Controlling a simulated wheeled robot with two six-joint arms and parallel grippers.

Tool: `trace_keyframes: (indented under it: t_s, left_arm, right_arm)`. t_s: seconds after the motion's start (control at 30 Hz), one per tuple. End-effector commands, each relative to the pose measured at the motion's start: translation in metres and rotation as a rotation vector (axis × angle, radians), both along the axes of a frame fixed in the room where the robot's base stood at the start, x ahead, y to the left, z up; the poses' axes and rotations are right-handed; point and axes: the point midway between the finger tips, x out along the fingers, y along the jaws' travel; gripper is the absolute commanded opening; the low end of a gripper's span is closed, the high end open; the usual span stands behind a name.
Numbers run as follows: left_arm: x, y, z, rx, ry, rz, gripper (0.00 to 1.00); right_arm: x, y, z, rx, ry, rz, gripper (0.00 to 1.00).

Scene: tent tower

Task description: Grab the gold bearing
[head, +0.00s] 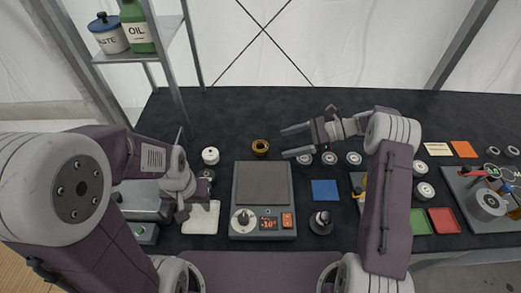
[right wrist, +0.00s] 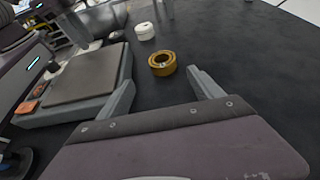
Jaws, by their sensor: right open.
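The gold bearing (head: 260,148) is a thick ring lying flat on the dark table, just behind the scale. In the right wrist view the gold bearing (right wrist: 162,63) lies a little beyond the fingertips, between their directions. My right gripper (head: 284,142) is open and empty, its two fingers pointing left toward the bearing in the head view, apart from it. In the right wrist view both fingers of the right gripper (right wrist: 160,80) are spread. My left gripper (head: 184,183) is at the left, above the table near a white pad; its jaws are not clear.
A scale (head: 262,225) with a grey plate stands right in front of the bearing. A white round part (head: 210,155) is left of the bearing. Several silver bearings (head: 329,159) lie to the right. A blue square (head: 325,190) lies beside the scale. The table behind the bearing is clear.

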Motion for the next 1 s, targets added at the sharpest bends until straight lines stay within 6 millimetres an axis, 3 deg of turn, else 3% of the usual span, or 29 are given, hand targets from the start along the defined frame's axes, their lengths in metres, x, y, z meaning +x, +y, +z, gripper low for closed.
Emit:
trace_keyframes:
  t_s: [0.2, 0.37, 0.6, 0.9, 1.0]
  left_arm:
    - [0.000, 0.000, 0.007, 0.000, 0.000, 0.000, 0.36]
    - [0.000, 0.000, 0.008, 0.000, 0.000, 0.000, 0.36]
    - [0.000, 0.000, 0.015, 0.000, 0.000, 0.000, 0.36]
    - [0.000, 0.000, 0.015, 0.000, 0.000, 0.000, 0.36]
    - [0.000, 0.000, 0.015, 0.000, 0.000, 0.000, 0.36]
  right_arm:
    - [0.000, 0.030, -0.010, 0.001, 0.003, 0.003, 0.75]
    - [0.001, 0.038, -0.014, 0.000, 0.001, 0.002, 0.75]
    - [0.008, 0.077, -0.025, 0.000, 0.002, 0.002, 0.75]
    - [0.008, 0.084, -0.029, 0.000, 0.001, 0.000, 0.75]
    - [0.008, 0.084, -0.029, 0.000, 0.001, 0.000, 0.48]
